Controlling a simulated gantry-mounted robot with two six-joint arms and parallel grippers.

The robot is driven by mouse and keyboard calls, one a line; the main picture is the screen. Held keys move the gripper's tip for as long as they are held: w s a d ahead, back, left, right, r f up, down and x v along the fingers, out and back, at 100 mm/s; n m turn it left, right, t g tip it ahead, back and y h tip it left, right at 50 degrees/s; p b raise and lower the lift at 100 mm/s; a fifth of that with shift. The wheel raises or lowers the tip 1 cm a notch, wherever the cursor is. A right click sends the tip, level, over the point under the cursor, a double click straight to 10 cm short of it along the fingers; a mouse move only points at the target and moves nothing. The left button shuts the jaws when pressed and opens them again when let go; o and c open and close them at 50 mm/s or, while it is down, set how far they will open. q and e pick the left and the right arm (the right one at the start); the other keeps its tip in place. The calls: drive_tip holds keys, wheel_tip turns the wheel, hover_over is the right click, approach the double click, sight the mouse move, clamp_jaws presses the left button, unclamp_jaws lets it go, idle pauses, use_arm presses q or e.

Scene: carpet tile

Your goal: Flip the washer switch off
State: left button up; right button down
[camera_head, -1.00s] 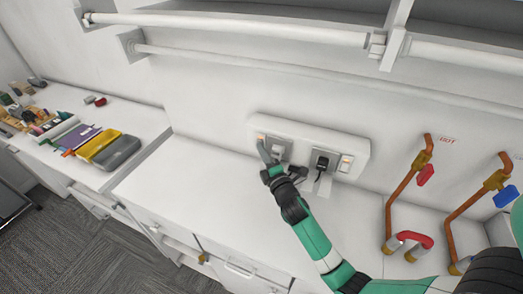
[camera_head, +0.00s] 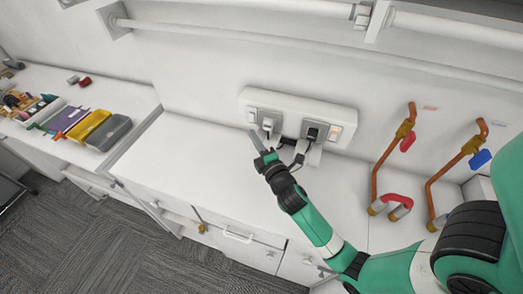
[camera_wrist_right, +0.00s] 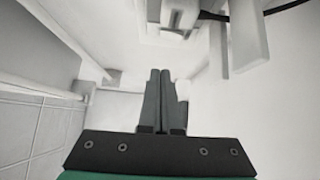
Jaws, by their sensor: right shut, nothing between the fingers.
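A white wall panel (camera_head: 285,102) holds two plugs and a small switch at each end. The left switch (camera_head: 251,115) is small; I cannot tell its position. The right switch (camera_head: 335,131) shows an orange tint. Which one is the washer's I cannot read. My right gripper (camera_head: 252,133) is shut and empty, its fingertips just below the left end of the panel, seemingly apart from it. Its shut fingers also show in the right wrist view (camera_wrist_right: 160,72), pointing along the wall. My left gripper is not in view.
A white plug (camera_head: 268,125) and a black plug (camera_head: 311,133) with cables sit between the switches. Copper pipes with a red valve (camera_head: 408,141) and a blue valve (camera_head: 480,158) stand at right.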

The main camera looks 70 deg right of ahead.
drive_tip(key=v, duration=0.6)
drive_tip(key=shift+r, duration=0.25)
